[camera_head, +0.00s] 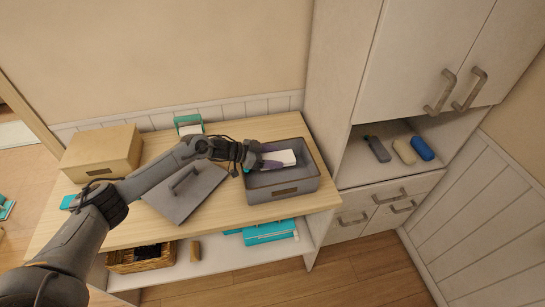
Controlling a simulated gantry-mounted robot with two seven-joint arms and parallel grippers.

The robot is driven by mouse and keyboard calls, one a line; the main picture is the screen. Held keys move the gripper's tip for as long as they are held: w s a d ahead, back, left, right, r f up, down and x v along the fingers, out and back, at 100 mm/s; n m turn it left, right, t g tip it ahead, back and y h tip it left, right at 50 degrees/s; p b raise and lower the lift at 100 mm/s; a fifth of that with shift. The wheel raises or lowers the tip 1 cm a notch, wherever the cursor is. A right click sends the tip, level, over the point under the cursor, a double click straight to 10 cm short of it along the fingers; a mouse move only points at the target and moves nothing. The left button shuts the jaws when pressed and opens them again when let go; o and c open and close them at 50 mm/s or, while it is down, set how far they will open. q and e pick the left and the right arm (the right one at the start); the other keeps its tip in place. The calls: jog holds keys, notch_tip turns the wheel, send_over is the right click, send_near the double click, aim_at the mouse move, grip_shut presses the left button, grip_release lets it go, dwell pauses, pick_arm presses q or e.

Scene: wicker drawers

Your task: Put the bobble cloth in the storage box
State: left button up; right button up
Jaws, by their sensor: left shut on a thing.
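The open grey storage box (283,188) stands at the right end of the wooden table. My left gripper (257,163) reaches in over its left side and is shut. A flat white piece (281,157) with a purple-grey part (271,165) lies just beyond the fingertips, within the box's outline. It looks like the bobble cloth, held at its left end, but the fingers are too small to see the grip clearly. I cannot tell whether it touches the box floor. My right gripper is not in view.
A grey lid with a handle (181,208) lies left of the box, under my left arm. A closed tan box (100,151) stands at the table's left end. Bottles (421,148) sit in the cabinet recess at right. A wicker basket (128,263) is on the lower shelf.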

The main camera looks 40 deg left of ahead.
pick_arm(q)
jog(key=shift+f, duration=0.55)
jog(key=o, duration=1.2)
jog(key=shift+c, duration=0.2)
jog(key=shift+r, duration=0.6)
jog(key=p+v, duration=0.1)
jog(key=v, duration=0.9)
jog(key=shift+s+a, duration=0.15)
jog(key=shift+a, duration=0.1)
jog(key=shift+s+a+r, duration=0.35)
jog(key=shift+s, duration=0.1)
jog(key=shift+r, duration=0.1)
